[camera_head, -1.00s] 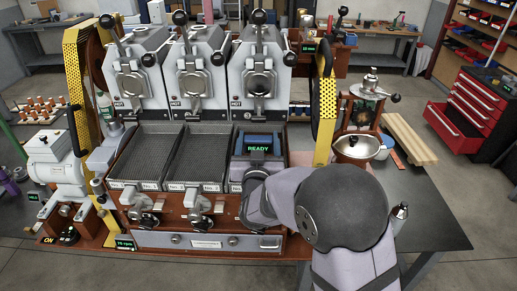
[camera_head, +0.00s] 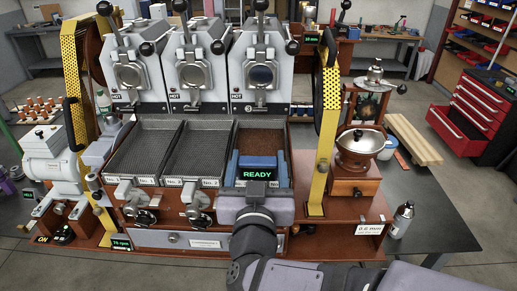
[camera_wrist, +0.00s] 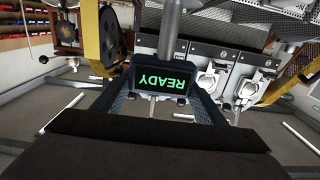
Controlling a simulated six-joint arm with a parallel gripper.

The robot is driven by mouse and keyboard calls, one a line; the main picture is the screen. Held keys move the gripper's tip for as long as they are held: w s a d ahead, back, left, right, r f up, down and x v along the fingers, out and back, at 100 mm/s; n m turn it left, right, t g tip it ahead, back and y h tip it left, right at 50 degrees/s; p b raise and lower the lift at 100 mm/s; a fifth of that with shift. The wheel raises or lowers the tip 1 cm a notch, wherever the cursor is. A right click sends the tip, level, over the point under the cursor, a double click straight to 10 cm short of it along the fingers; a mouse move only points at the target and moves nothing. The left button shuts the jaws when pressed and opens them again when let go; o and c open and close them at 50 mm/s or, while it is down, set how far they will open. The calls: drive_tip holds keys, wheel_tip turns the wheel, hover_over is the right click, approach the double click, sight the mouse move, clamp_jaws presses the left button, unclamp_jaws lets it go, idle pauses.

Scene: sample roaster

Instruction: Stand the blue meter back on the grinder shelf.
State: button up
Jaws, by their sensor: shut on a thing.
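The blue meter (camera_head: 258,161) has a dark screen with green READY letters. It is in front of and above the right-hand cooling tray (camera_head: 264,132). My gripper (camera_head: 257,183) is shut on the meter, with a jaw along each side. In the wrist view the meter's READY screen (camera_wrist: 160,85) shows upside down between the jaws. The grinder (camera_head: 355,165) stands at the right on a wooden shelf (camera_head: 325,243), whose front carries a white label. The shelf's top left of the grinder looks bare. My arm hides part of the front below the meter.
A yellow perforated guard (camera_head: 321,135) stands upright between the trays and the grinder. A silver bottle (camera_head: 401,220) stands right of the shelf. Two mesh trays (camera_head: 145,150) lie to the left, with hot roaster heads behind.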

drive_tip(key=shift+s+b, duration=0.5)
drive_tip(key=shift+s, duration=0.6)
